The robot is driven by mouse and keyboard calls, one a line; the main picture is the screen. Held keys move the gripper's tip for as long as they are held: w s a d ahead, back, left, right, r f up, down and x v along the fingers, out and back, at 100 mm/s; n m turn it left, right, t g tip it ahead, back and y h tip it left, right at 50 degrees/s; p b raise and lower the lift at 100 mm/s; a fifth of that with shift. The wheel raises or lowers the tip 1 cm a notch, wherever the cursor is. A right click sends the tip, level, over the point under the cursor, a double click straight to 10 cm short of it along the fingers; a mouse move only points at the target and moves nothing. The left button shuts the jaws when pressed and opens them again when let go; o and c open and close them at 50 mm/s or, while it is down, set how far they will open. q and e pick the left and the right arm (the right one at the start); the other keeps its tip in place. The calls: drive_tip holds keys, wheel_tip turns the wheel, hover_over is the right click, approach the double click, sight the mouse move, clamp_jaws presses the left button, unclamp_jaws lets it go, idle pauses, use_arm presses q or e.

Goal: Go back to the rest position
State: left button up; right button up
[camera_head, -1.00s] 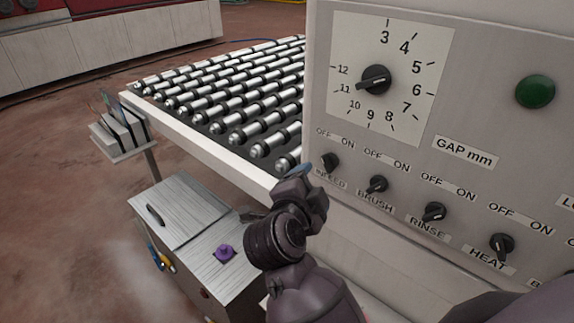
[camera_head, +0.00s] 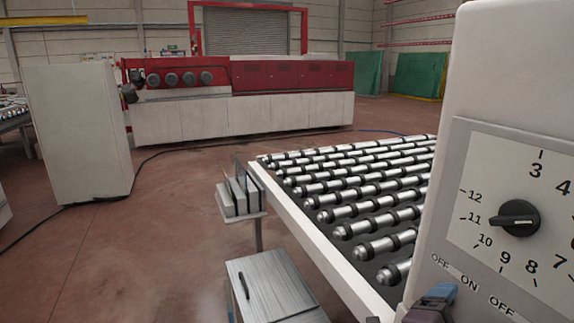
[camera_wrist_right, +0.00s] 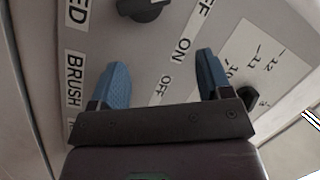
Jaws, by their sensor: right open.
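My right gripper (camera_wrist_right: 163,62) is open in the right wrist view, its two blue fingers apart with nothing held between them. It faces the grey control panel (camera_wrist_right: 165,35) with a black knob (camera_wrist_right: 140,9) ahead of it and the word BRUSH at the left. In the head view part of a gripper with a blue fingertip (camera_head: 436,298) shows at the bottom edge, in front of the panel (camera_head: 470,240); I take it to be the same right gripper. My left gripper is not in view.
A roller conveyor (camera_head: 275,196) runs away from the panel. A white cabinet (camera_head: 80,135) and a red-and-white machine (camera_head: 240,115) stand farther back.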

drive_tip(key=shift+s+d+t+h, duration=0.1)
drive_tip(key=shift+s+t+h, duration=0.15)
drive_tip(key=shift+t+h, duration=0.3)
drive_tip(key=shift+n+t, duration=0.6)
drive_tip(key=shift+t, duration=0.05)
drive_tip(key=s+a+f+n+t+y+b, duration=0.1)
drive_tip(key=s+a+f+n+t+y, duration=0.15)
drive_tip(key=f+n+y, duration=0.65)
drive_tip(key=s+a+f+n+t+y, duration=0.1)
drive_tip(key=a+f+n+t+y, duration=0.15)
drive_tip(key=f+n+y, duration=0.65)
drive_tip(key=s+d+f+n+g+h, duration=0.1)
drive_tip(key=s+d+f+g, duration=0.1)
drive_tip(key=f, duration=0.5)
drive_tip(key=s+d+f+n+g+h, duration=0.2)
drive_tip(key=s+d+f+g, duration=0.1)
drive_tip(key=s+f+g, duration=0.2)
drive_tip(key=shift+s+d+f+b, duration=0.3)
drive_tip(key=shift+s+f, duration=0.3)
drive_tip(key=shift+f, duration=0.35)
